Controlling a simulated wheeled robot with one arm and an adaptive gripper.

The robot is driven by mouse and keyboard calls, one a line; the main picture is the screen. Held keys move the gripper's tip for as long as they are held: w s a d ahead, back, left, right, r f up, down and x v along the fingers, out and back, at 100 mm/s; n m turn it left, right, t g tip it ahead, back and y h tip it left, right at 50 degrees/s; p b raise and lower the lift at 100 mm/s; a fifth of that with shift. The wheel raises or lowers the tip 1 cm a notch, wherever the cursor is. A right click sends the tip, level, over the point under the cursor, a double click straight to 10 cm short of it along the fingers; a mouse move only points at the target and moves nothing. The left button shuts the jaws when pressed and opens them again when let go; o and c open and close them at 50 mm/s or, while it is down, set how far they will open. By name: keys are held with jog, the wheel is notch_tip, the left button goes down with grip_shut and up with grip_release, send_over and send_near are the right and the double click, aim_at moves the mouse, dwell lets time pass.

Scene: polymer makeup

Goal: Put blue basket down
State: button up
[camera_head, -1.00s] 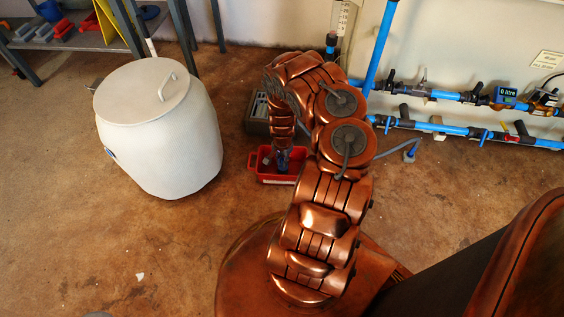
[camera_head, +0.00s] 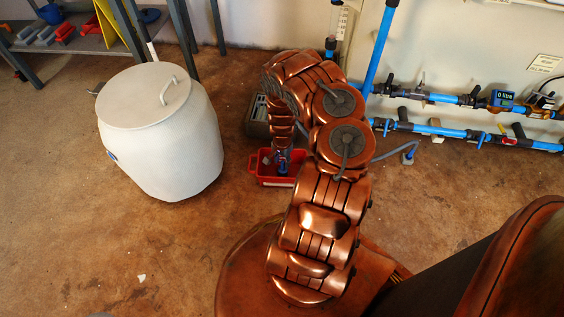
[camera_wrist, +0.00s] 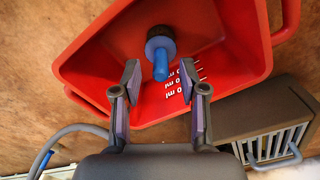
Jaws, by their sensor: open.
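My gripper (camera_wrist: 159,82) is open over a red tub (camera_wrist: 230,62) with white ml markings on its inner wall. A small blue piece with a dark round collar (camera_wrist: 160,64) is inside the tub's outline, between and beyond my two fingers. I see no clear contact between fingers and piece. I cannot tell whether this piece is the blue basket; no blue thing of clear basket shape shows near my gripper. In the head view the red tub (camera_head: 259,178) sits on the floor under my arm's end, with a blue part (camera_head: 283,167) in it. My fingers are not clear there.
A dark grey box (camera_head: 256,120) stands right behind the tub; its grille (camera_wrist: 275,142) shows in the wrist view. A big white lidded barrel (camera_head: 165,135) stands at left. Blue pipes (camera_head: 435,130) run along the wall at right. The floor at front left is mostly clear.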

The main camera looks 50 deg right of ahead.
jog(key=a+r+n+g+p, duration=0.1)
jog(key=a+r+n+p, duration=0.1)
jog(key=r, duration=1.2)
jog(key=a+r+n+p, duration=0.1)
jog(key=a+r+p, duration=0.2)
jog(key=r, duration=1)
jog(key=s+a+r+n, duration=0.3)
jog(key=a+r, duration=0.6)
jog(key=r, duration=0.3)
jog(key=s+a+r+n+g, duration=0.2)
jog(key=s+a+r+n, duration=0.3)
jog(key=s+a+r, duration=0.6)
jog(key=s+a+r+n, duration=0.3)
jog(key=s+a+n, duration=0.2)
jog(key=s, duration=0.6)
jog(key=a, duration=0.2)
jog(key=shift+s+a+r+g, duration=0.15)
jog(key=shift+a+r+g, duration=0.2)
jog(key=shift+a+g, duration=0.05)
